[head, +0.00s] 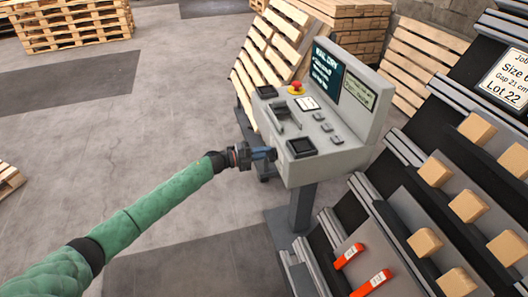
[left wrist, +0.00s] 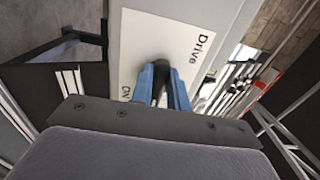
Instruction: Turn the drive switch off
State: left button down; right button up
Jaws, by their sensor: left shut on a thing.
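The drive switch (left wrist: 160,84) is a dark knob on a white plate (left wrist: 145,35) lettered "Drive" in the left wrist view. The plate is on the side of the grey control console (head: 355,150), which stands on a post in the head view. My left gripper (head: 272,154) reaches the console's near side face. In the left wrist view its two blue fingers (left wrist: 161,88) are shut on the knob, one on each side. The fingers hide part of the knob and plate, so I cannot tell the switch's setting. My right gripper is not in view.
The console top carries a red emergency button (head: 296,88), a screen (head: 326,72) and several small controls. A sloped rack (head: 420,215) with wooden blocks stands close on the right.

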pick_arm(q)
jog(key=shift+w+a, duration=0.1)
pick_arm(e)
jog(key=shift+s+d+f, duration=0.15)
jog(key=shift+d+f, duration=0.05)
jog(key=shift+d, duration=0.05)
pick_arm(q)
jog(key=c, duration=1.4)
grip_release()
jog(key=shift+o, duration=0.2)
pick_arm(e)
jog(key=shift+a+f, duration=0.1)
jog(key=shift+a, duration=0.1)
